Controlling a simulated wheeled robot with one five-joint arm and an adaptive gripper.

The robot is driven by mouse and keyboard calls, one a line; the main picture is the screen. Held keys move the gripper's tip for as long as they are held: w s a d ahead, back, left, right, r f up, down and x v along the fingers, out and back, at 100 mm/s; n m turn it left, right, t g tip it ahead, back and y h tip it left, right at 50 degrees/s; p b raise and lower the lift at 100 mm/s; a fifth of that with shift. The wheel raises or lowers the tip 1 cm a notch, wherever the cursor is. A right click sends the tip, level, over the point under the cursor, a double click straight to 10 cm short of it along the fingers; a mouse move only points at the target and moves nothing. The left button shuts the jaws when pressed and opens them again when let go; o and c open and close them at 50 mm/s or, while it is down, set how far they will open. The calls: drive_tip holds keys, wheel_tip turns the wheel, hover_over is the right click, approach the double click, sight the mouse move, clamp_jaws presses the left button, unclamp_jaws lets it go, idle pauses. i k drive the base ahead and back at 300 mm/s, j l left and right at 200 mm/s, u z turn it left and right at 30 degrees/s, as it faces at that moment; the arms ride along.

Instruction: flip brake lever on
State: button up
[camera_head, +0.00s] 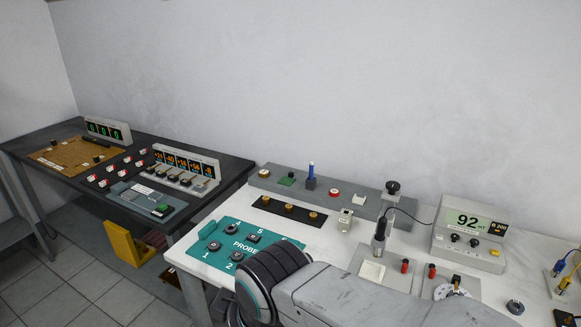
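No part carries a label that I can read as brake lever. A small blue upright handle (311,171) stands on a dark block on the long grey panel (262,182) at the back of the white table. It may be a lever, but I cannot tell whether it is the brake lever or which position it is in. My arm enters at the lower middle, in front of the white table, with a rounded grey and black joint. My gripper is not visible; it lies below the picture edge or behind the joint.
A teal probe tray (215,258) lies left of my arm. A meter reading 92 (468,230) and a probe stand (380,235) stand to the right. A dark table (60,190) with displays and switches is at left. A yellow bracket (125,245) sits below it.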

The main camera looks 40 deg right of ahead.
sight(433, 271)
drive_tip(key=z, duration=2.65)
